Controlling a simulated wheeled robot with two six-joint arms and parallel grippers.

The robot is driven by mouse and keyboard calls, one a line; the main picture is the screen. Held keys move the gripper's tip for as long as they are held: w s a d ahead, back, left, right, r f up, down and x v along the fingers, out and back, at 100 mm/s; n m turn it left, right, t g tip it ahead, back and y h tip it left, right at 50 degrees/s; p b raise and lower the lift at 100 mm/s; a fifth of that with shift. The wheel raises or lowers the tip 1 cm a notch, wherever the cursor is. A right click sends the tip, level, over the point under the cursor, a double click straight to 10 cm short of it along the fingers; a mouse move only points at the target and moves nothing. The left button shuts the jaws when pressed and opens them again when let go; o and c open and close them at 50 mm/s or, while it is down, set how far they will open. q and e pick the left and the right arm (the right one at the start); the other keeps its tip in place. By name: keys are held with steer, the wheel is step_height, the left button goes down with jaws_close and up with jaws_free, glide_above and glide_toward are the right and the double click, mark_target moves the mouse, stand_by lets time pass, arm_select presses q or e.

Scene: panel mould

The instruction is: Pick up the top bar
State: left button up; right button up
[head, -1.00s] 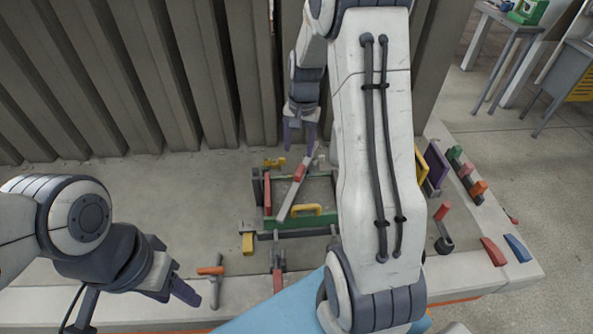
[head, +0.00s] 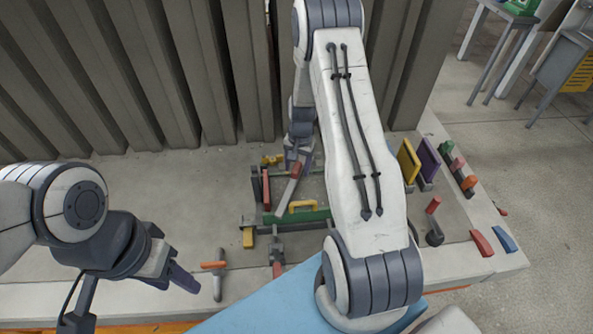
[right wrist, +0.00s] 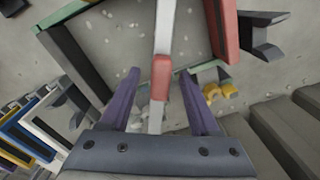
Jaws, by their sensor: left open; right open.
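A light grey bar with a red grip, which looks like the top bar (head: 286,196), lies diagonally across the rectangular mould frame in the head view. Its red grip also shows in the right wrist view (right wrist: 161,76). My right gripper (head: 299,160) is open above the bar's far end. In the right wrist view, its purple fingers (right wrist: 159,88) stand on either side of the bar, with the red grip between them; whether they touch it is unclear. My left gripper (head: 135,300) is open and empty at the lower left, away from the bar. My right arm hides the frame's right part.
The mould's green side (head: 290,219) has a yellow handle (head: 302,206). Yellow and purple panels (head: 409,160) and several coloured blocks stand at the right. A corrugated wall rises behind. The table's left part is clear.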

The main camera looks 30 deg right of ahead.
steer(key=shift+f, duration=0.1)
steer(key=shift+c, duration=0.3)
jaws_close()
stand_by(1.1)
